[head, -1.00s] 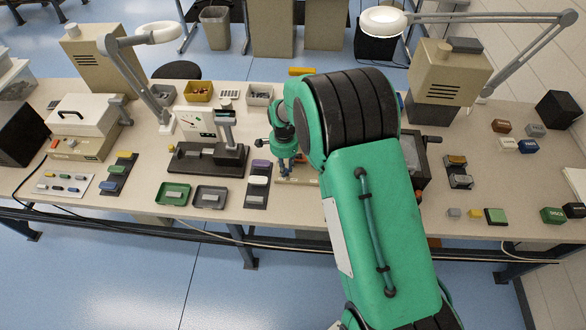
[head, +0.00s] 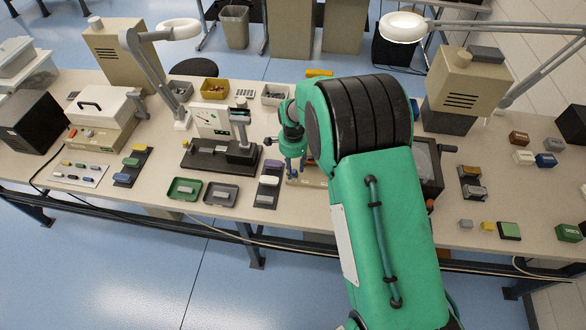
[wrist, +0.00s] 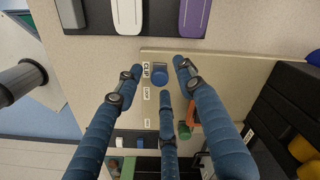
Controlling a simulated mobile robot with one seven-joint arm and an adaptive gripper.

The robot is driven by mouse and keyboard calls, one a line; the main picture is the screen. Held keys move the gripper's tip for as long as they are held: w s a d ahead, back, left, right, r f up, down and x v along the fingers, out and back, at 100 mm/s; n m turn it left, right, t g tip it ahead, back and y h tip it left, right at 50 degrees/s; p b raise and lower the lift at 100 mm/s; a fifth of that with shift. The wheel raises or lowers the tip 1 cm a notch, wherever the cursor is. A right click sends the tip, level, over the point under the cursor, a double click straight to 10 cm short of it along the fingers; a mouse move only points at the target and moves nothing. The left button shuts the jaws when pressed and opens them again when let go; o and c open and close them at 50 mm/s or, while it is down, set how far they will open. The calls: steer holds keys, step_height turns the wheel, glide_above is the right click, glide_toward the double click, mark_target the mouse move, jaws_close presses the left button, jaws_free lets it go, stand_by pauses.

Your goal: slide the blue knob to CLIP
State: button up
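The blue knob (wrist: 159,75) shows in the wrist view on a beige panel (wrist: 205,66), right beside the CLIP label (wrist: 147,70). A LOOP label (wrist: 147,93) and a third label, too small to read, follow below it. My gripper (wrist: 158,78) has its blue fingers spread around the knob, two at the sides and one below. The fingers look apart from the knob, though the lower fingertip is close to it. In the head view my gripper (head: 293,165) is over the panel, and my arm hides much of it; the knob cannot be made out there.
A dark tray with purple and white pieces (head: 265,196) stands left of the panel. A badge press (head: 240,150) is farther left, and a dark box (head: 428,165) stands to the right.

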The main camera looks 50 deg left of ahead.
mark_target(294, 170)
step_height(294, 170, up, 11)
steer(key=shift+r, duration=0.2)
stand_by(0.4)
steer(key=shift+w, duration=0.1)
stand_by(0.5)
